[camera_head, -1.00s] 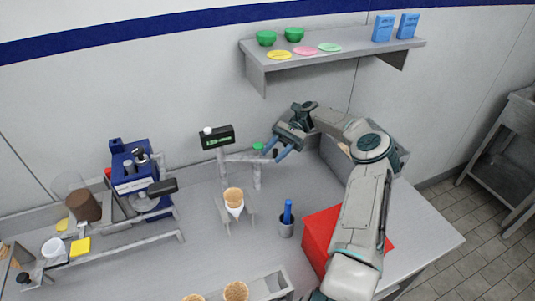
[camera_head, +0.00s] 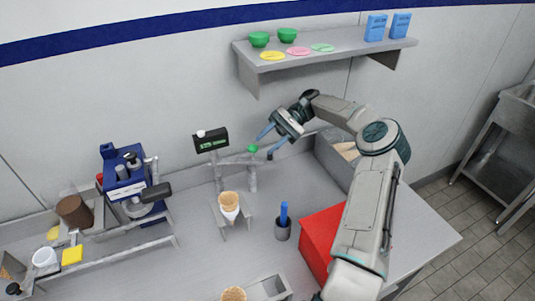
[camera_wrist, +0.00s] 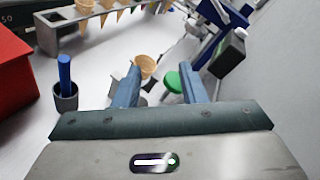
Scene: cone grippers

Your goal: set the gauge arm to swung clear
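The gauge arm (camera_head: 236,161) is a grey bar on a post, with a green knob (camera_head: 252,148) near its right end. It reaches left over the back of a small cone stand (camera_head: 240,217) that holds one wrapped cone (camera_head: 229,205). My gripper (camera_head: 269,143) is open and empty, just right of the knob, with its fingers pointing left toward it. In the wrist view the green knob (camera_wrist: 173,82) shows between the two spread fingers (camera_wrist: 160,87), apart from them as far as I can tell. Most of the gauge arm is hidden there.
A dark display (camera_head: 210,140) with green text stands behind the gauge arm. A blue machine (camera_head: 125,175) stands left. A wall shelf (camera_head: 330,48) hangs above.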

